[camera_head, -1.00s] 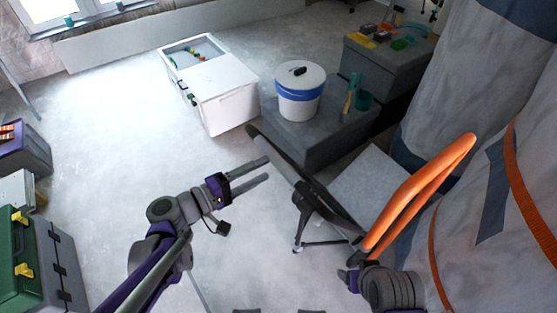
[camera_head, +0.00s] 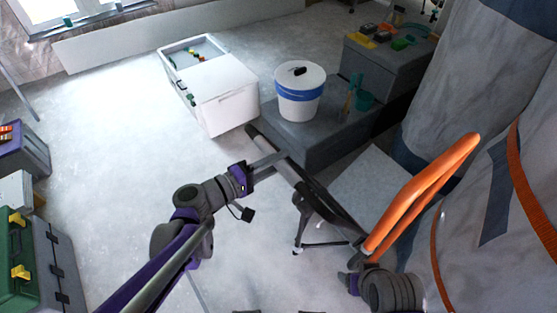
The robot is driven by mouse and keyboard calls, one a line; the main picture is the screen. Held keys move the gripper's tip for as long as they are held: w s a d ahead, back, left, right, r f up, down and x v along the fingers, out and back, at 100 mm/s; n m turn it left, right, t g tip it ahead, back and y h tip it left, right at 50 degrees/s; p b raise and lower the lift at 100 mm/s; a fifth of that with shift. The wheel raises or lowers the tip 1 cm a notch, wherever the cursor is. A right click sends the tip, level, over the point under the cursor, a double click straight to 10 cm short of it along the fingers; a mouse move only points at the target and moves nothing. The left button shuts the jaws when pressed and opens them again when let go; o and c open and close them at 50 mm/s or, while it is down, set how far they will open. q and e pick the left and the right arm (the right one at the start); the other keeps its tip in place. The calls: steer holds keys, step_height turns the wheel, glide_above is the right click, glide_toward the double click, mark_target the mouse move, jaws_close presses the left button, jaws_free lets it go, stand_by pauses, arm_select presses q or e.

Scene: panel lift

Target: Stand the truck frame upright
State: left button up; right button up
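The truck frame (camera_head: 320,200) is a dark, tilted frame running from the grey platform down to the right, with a thin leg structure on the floor below it. An orange looped bar (camera_head: 420,195) rises at its right end; I cannot tell exactly how the two join. My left gripper (camera_head: 277,162) is at the upper left part of the frame, with its fingers apart and their tips at the dark bar. Whether they touch it is unclear. My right gripper (camera_head: 352,272) is at the lower end of the orange bar, and its fingers are mostly hidden.
A grey platform (camera_head: 305,153) holding a white bucket (camera_head: 300,98) stands behind the frame. A white open box (camera_head: 225,100) is at its left. Large grey draped forms (camera_head: 470,190) crowd the right. Cases (camera_head: 45,270) stand at the far left; the floor between is clear.

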arm_select(q)
jaws_close()
stand_by(0.9)
